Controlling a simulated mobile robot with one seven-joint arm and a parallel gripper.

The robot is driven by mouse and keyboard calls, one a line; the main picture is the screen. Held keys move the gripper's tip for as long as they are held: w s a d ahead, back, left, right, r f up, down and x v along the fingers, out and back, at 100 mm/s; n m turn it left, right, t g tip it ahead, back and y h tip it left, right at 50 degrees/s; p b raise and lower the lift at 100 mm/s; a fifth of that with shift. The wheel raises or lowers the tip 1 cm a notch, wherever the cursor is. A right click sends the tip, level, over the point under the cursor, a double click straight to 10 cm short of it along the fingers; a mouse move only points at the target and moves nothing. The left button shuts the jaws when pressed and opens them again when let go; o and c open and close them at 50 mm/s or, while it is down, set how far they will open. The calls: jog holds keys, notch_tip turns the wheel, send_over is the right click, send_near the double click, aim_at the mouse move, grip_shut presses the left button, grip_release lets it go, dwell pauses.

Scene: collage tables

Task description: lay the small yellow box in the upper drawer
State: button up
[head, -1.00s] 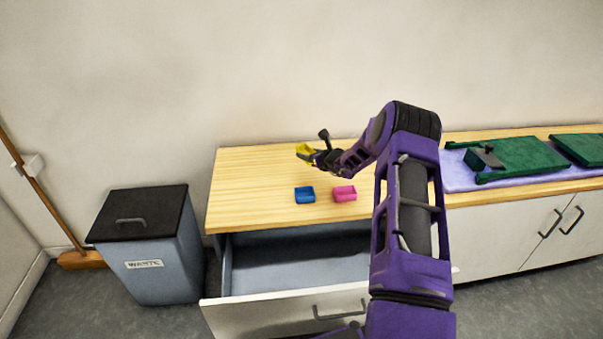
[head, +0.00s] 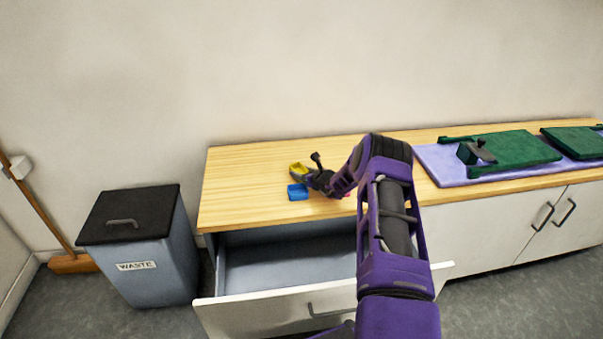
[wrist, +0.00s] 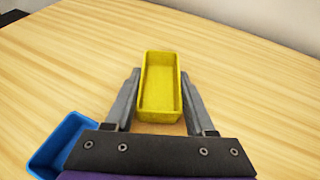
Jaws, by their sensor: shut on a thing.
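The small yellow box (head: 297,170) is an open-topped tray held at the end of my arm, over the wooden counter. In the wrist view the yellow box (wrist: 160,85) sits between the two fingers of my gripper (wrist: 160,100), which is shut on it. Whether the box touches the counter is hard to tell. The upper drawer (head: 275,268) is pulled open below the counter's front edge. Its visible floor is grey and bare, and my arm hides its right part.
A blue box (head: 298,192) lies on the counter (head: 240,190) just in front of my gripper. A pink box is almost wholly hidden behind my gripper. Green boards (head: 515,150) lie on a lilac mat (head: 432,160) at right. A waste bin (head: 145,250) stands left of the drawer.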

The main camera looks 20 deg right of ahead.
jog(key=shift+f, duration=0.1)
jog(key=o, duration=1.3)
